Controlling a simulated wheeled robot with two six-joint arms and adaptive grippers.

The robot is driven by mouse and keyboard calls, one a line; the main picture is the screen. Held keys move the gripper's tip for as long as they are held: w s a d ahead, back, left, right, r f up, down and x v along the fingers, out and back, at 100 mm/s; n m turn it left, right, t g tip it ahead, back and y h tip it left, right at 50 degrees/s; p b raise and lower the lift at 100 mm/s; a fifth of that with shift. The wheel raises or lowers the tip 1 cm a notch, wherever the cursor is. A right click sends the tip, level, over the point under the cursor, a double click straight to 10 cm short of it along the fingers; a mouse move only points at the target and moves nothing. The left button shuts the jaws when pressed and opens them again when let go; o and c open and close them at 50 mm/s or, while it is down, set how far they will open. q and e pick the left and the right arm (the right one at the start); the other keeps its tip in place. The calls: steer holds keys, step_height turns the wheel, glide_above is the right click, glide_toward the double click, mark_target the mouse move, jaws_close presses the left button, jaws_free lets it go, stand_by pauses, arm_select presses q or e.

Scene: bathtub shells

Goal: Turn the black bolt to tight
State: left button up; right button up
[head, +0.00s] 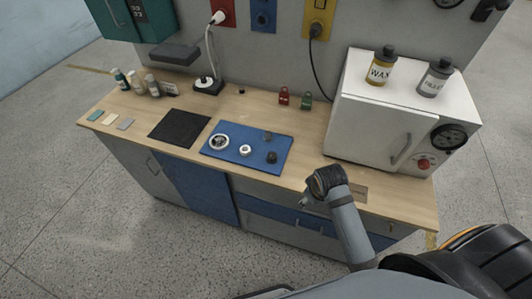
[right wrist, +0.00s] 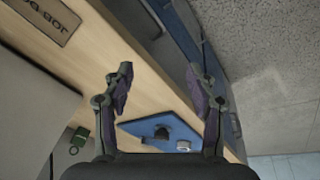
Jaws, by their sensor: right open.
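The black bolt (head: 272,157) stands on the right part of a blue plate (head: 215,154) lying on the wooden bench. In the right wrist view a dark knob, apparently the black bolt (right wrist: 162,132), shows low between my fingers, some way beyond them. My right gripper (head: 304,201) is in front of the bench's front edge, right of and nearer than the plate, apart from the bolt. In the right wrist view its fingers (right wrist: 158,75) are spread with nothing between them. My left gripper is not in view.
A white oven-like box (head: 375,118) stands to the right, a black mat (head: 180,127) lies left.

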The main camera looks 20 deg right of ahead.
mark_target(272, 155)
steer(key=w+n, duration=0.1)
steer(key=w, duration=0.2)
steer(key=w+a+n, duration=0.1)
steer(key=w+n, duration=0.1)
steer(key=w, duration=0.2)
steer(key=w+a+n+g, duration=0.1)
steer(key=w+n, duration=0.1)
steer(key=w, duration=0.1)
steer(key=shift+w+r, duration=0.4)
steer(key=w+a+r+n+g, duration=0.2)
steer(key=w+a+r+n, duration=0.3)
steer(key=w+r+n, duration=0.5)
steer(key=f, duration=0.3)
steer(key=f+m+p, duration=0.1)
steer(key=f, duration=0.3)
steer(key=f+m+p, duration=0.1)
steer(key=f, duration=0.3)
steer(key=shift+w+f+y, duration=0.15)
steer(key=shift+w+y, duration=0.15)
steer(key=shift+y, duration=0.1)
steer(key=c, duration=1.1)
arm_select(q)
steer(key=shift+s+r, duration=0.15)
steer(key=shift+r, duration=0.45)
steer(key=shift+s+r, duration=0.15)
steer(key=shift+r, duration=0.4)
arm_select(e)
steer(key=shift+c, duration=0.2)
